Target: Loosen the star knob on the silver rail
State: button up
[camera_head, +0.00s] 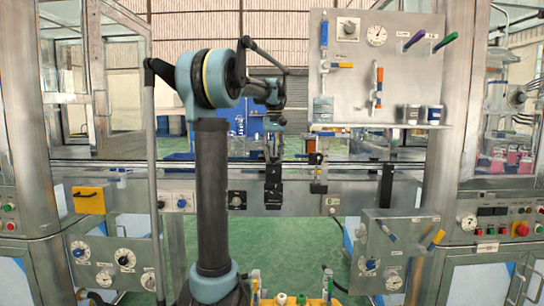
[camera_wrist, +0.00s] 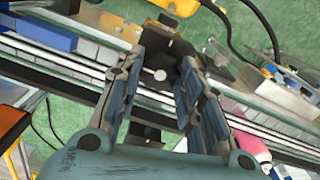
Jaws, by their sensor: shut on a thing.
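The silver rail (camera_head: 350,163) runs across the middle of the head view. It crosses the wrist view on a slant (camera_wrist: 268,132). A black clamp block (camera_head: 273,192) sits on the rail, straight below my gripper (camera_head: 273,152). In the wrist view my gripper (camera_wrist: 165,58) points down at the rail, with one finger on each side of a dark knob (camera_wrist: 166,58). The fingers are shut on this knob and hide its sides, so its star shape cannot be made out. A small pale round-headed part (camera_wrist: 157,74) shows between the fingers.
A grey panel (camera_head: 345,70) with valves and a gauge hangs above. Green floor (camera_head: 290,250) shows below the rail.

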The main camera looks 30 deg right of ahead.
aim_at(273, 157)
jog(key=o, duration=1.1)
jog(key=shift+a, duration=0.1)
notch_tip(273, 157, up, 12)
jog(key=shift+w+f, duration=0.1)
jog(key=shift+a, duration=0.1)
